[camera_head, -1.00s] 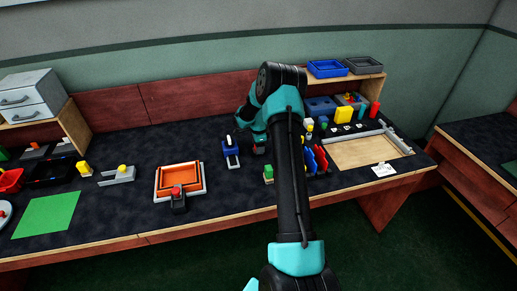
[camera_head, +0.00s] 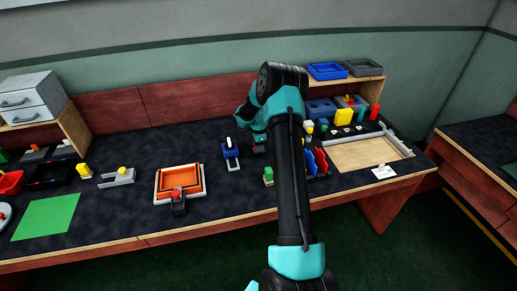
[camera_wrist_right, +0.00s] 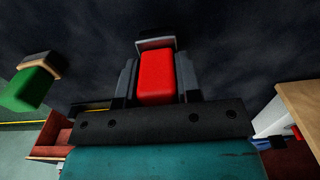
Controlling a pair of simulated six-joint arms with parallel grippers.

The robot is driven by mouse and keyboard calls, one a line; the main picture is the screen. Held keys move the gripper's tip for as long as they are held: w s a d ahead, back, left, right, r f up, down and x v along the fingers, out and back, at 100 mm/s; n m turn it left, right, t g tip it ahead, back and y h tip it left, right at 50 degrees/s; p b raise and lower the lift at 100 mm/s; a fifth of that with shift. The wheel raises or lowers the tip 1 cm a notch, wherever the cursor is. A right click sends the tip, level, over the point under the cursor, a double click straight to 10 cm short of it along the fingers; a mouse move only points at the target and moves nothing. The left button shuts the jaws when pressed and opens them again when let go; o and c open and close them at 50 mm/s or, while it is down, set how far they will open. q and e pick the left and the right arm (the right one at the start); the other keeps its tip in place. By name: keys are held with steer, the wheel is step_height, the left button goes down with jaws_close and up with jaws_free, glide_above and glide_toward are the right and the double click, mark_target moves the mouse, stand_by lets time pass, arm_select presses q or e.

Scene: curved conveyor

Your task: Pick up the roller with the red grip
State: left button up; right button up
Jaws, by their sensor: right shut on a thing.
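The roller's red grip (camera_wrist_right: 157,78) is a red block in the middle of the right wrist view. My right gripper (camera_wrist_right: 157,84) is shut on it, with a grey finger on each side. A grey and black part of the roller shows at the far end of the grip. In the head view my right gripper (camera_head: 259,146) is over the dark tabletop, partly behind my own arm, and the roller is mostly hidden there. My left gripper is not in view.
A green block with a wooden part (camera_head: 268,176) stands close to my right gripper. A blue item (camera_head: 231,151) is left of it. An orange tray (camera_head: 160,184) is further left, with a dark, red-topped object at its front. Blue and red upright pieces (camera_head: 317,162) stand to the right.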

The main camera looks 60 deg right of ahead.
step_height(320, 180, up, 9)
steer(key=shift+f, duration=0.2)
stand_by(0.4)
steer(key=o, duration=0.4)
steer(key=shift+c, duration=1.3)
steer(key=shift+a+f, duration=0.1)
steer(key=shift+a, duration=0.05)
